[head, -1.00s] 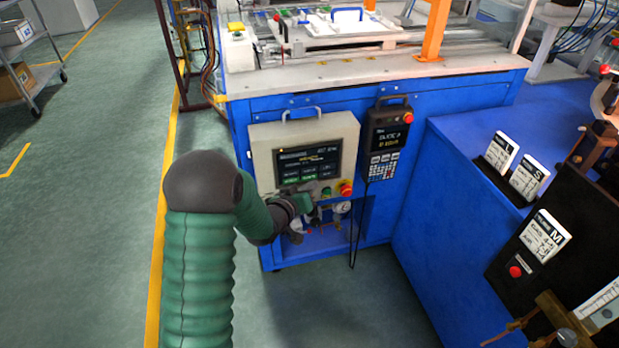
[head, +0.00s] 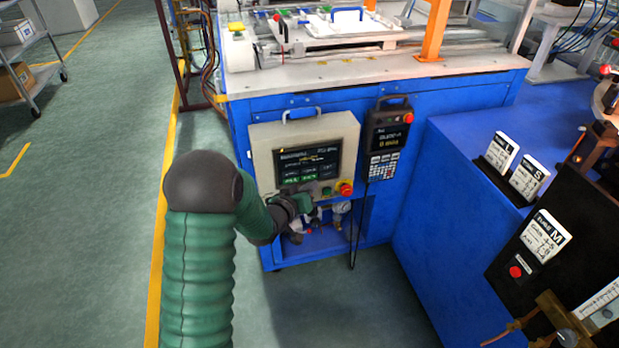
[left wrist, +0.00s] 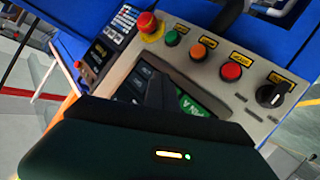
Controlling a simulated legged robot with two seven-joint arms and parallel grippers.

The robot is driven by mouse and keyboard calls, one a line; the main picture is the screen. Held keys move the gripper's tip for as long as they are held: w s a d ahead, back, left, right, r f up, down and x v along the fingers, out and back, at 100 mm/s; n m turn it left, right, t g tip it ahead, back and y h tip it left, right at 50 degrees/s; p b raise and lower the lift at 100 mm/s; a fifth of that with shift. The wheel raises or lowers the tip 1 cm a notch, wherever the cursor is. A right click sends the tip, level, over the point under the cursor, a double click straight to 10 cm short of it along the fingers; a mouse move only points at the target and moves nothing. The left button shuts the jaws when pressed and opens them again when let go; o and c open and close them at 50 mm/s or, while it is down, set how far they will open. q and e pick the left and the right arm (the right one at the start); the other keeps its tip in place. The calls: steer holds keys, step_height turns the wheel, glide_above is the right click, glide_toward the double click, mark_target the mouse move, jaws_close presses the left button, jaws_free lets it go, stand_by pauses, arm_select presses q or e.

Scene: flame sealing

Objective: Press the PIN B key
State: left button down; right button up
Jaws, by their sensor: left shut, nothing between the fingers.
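The control panel (head: 262,150) is a light grey box on the front of the blue machine, with a dark touch screen (head: 300,158). Green keys (head: 292,181) show along the screen's lower edge; their lettering is too small to read, so I cannot tell which is PIN B. My left gripper (head: 320,188) is shut and empty, at the lower right edge of the screen. In the left wrist view its dark fingers (left wrist: 152,90) lie over the screen beside a green key (left wrist: 192,106) and hide part of it. I cannot tell whether they touch. My right gripper is out of view.
A red emergency button (head: 346,189) sits at the panel's lower right corner. The left wrist view shows green (left wrist: 171,38), orange (left wrist: 198,52) and red (left wrist: 231,71) buttons and a black knob (left wrist: 271,94). A handheld pendant (head: 387,140) hangs right of the panel. Gauges and fittings (head: 341,208) lie below.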

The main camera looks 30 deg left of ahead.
arm_select(q)
steer(key=shift+w+a+r, duration=0.1)
steer(key=shift+w+a, duration=0.15)
steer(key=shift+a, duration=0.05)
steer(key=shift+w+a+p, duration=0.2)
steer(key=shift+a+p, duration=0.05)
steer(key=shift+p, duration=0.05)
stand_by(0.6)
steer(key=shift+s+d, duration=0.5)
steer(key=shift+d, duration=0.1)
steer(key=s+d, duration=0.3)
steer(key=shift+s+d, duration=0.1)
steer(key=shift+d, duration=0.3)
stand_by(0.3)
